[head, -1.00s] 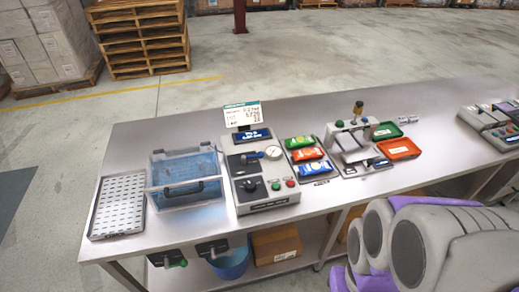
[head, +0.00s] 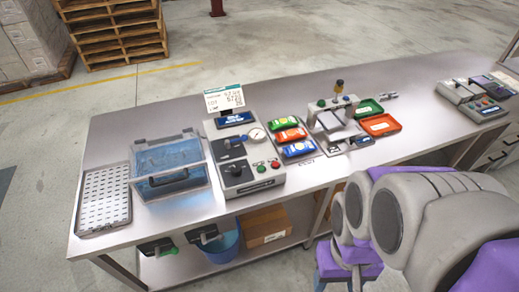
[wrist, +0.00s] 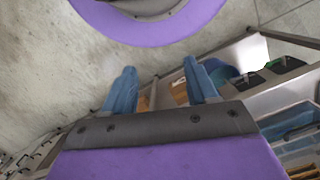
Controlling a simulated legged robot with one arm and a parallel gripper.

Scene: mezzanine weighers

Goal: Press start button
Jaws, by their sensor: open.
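A grey control unit (head: 250,185) stands on the steel bench in the head view. Lettering on the buttons is too small to read. My gripper (wrist: 158,74) shows in the wrist view with its two blue fingers apart and nothing between them. It is away from the buttons, over the floor beside the bench. In the head view my arm fills the lower right and the fingers are not seen.
A blue clear-walled bin (head: 170,185) and a perforated tray (head: 104,199) stand left of the unit. Below are a blue bucket (head: 222,247) and a cardboard box (head: 266,226).

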